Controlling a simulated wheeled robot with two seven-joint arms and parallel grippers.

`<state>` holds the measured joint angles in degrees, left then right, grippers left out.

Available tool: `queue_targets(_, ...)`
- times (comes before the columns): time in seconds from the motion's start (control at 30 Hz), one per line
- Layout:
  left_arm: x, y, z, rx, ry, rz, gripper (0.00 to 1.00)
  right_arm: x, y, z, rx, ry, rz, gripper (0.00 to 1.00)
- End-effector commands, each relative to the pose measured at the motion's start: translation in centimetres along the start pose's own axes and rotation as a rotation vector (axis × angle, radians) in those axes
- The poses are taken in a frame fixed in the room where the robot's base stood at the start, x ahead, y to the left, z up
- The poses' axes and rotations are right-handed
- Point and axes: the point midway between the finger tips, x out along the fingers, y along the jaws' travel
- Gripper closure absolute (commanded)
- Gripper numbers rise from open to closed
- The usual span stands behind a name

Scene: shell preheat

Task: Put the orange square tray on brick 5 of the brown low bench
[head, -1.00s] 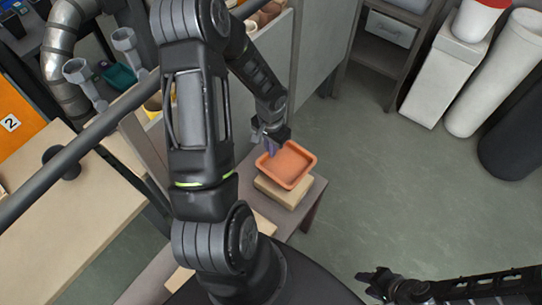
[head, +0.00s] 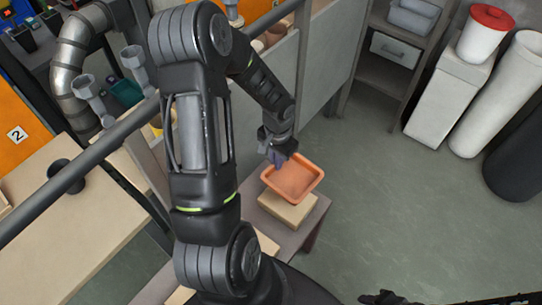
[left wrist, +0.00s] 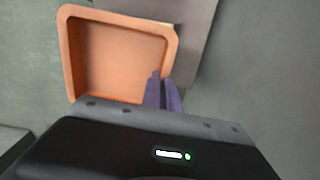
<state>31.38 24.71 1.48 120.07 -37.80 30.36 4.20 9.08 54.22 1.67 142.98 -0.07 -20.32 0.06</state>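The orange square tray (head: 293,181) is over a tan brick (head: 287,211) at the far end of the brown low bench (head: 314,215). It looks raised above the brick and slightly tilted. My left gripper (head: 277,160) is at the tray's back left edge. In the left wrist view the purple fingers (left wrist: 163,92) are close together on the wall of the tray (left wrist: 115,60), near one corner. The tray is empty. No number shows on the brick. My right gripper (head: 385,298) is cut off at the bottom edge, apart from the bench.
More pale bricks (head: 266,243) lie on the bench, partly hidden by my left arm. A grey panel (head: 318,70) stands behind the bench. A shelf unit (head: 385,65) and a red-lidded container (head: 482,35) are at the back right. The floor on the right is clear.

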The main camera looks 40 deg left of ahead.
Motion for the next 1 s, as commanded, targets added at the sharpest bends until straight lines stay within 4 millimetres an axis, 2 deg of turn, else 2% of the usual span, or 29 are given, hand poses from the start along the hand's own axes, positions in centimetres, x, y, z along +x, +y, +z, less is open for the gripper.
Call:
queue_targets(0.17,-2.8,2.4,-3.9,0.012,0.008,-0.013,1.0,0.0,0.0,0.0,0.0,0.0,0.0,0.64)
queue_targets(0.27,-5.5,5.1,-6.9,0.017,0.01,-0.019,1.0,0.0,0.0,0.0,0.0,0.0,0.0,0.64)
queue_targets(0.4,-10.2,10.3,-10.4,0.025,0.013,-0.018,1.0,0.0,0.0,0.0,0.0,0.0,0.0,0.64)
queue_targets(0.5,-13.3,14.0,-11.9,0.03,0.012,-0.011,1.0,0.0,0.0,0.0,0.0,0.0,0.0,0.64)
queue_targets(0.6,-15.8,16.8,-12.6,0.034,0.008,-0.004,1.0,0.0,0.0,0.0,0.0,0.0,0.0,0.64)
queue_targets(0.7,-17.2,18.5,-12.8,0.038,0.005,0.001,1.0,0.0,0.0,0.0,0.0,0.0,0.0,0.64)
queue_targets(1.0,-17.7,19.1,-12.8,0.037,0.002,0.003,1.0,0.0,0.0,0.0,0.0,0.0,0.0,0.64)
